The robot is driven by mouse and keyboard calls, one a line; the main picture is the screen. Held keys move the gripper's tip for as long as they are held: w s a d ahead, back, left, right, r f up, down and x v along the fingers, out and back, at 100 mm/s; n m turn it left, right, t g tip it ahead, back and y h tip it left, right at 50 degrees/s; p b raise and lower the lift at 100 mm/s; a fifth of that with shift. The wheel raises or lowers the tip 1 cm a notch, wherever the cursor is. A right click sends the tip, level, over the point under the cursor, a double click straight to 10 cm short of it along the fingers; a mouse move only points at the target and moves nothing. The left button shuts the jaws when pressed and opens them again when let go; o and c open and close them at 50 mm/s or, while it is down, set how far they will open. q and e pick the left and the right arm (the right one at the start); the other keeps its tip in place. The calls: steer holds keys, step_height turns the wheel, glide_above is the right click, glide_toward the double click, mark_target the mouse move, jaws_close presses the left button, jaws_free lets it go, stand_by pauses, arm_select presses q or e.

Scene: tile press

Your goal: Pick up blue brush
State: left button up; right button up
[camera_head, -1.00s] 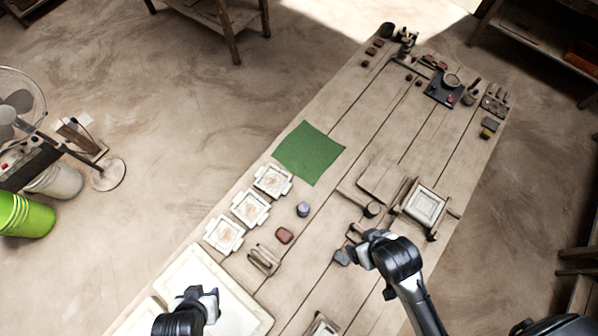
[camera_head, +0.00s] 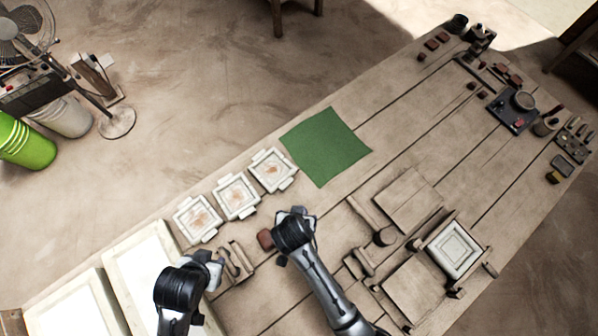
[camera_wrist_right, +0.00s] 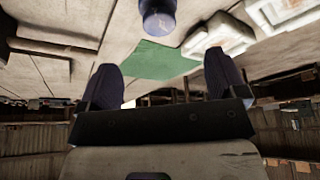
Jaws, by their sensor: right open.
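A small blue-violet rounded object (camera_wrist_right: 157,17), possibly the blue brush, shows at the top of the right wrist view, beyond the fingers. My right gripper (camera_wrist_right: 165,82) is open with nothing between its fingers. In the head view my right gripper (camera_head: 297,213) is over the table below the green cloth, and it hides the spot around that blue object. My left gripper (camera_head: 212,268) is at the lower left, beside the white trays; its finger gap is not clear.
A reddish block (camera_head: 265,239) lies just left of my right gripper. Framed tiles (camera_head: 236,196) line the table's left edge by the green cloth (camera_head: 325,147). A wooden rack (camera_head: 238,262) sits between my grippers. The tile press frame (camera_head: 453,250) stands to the right.

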steer(key=b+x, duration=0.1)
steer(key=x, duration=0.6)
steer(key=shift+w+d+f, duration=0.1)
steer(key=shift+w+f, duration=0.1)
steer(key=shift+f, duration=0.05)
steer(key=b+x, duration=0.1)
steer(key=x, duration=0.3)
steer(key=shift+w+f, duration=0.1)
steer(key=shift+f, duration=0.05)
steer(key=shift+w+f, duration=0.1)
steer(key=shift+f, duration=0.3)
steer(key=c, duration=1)
steer(key=shift+c, duration=0.2)
steer(key=shift+r, duration=0.1)
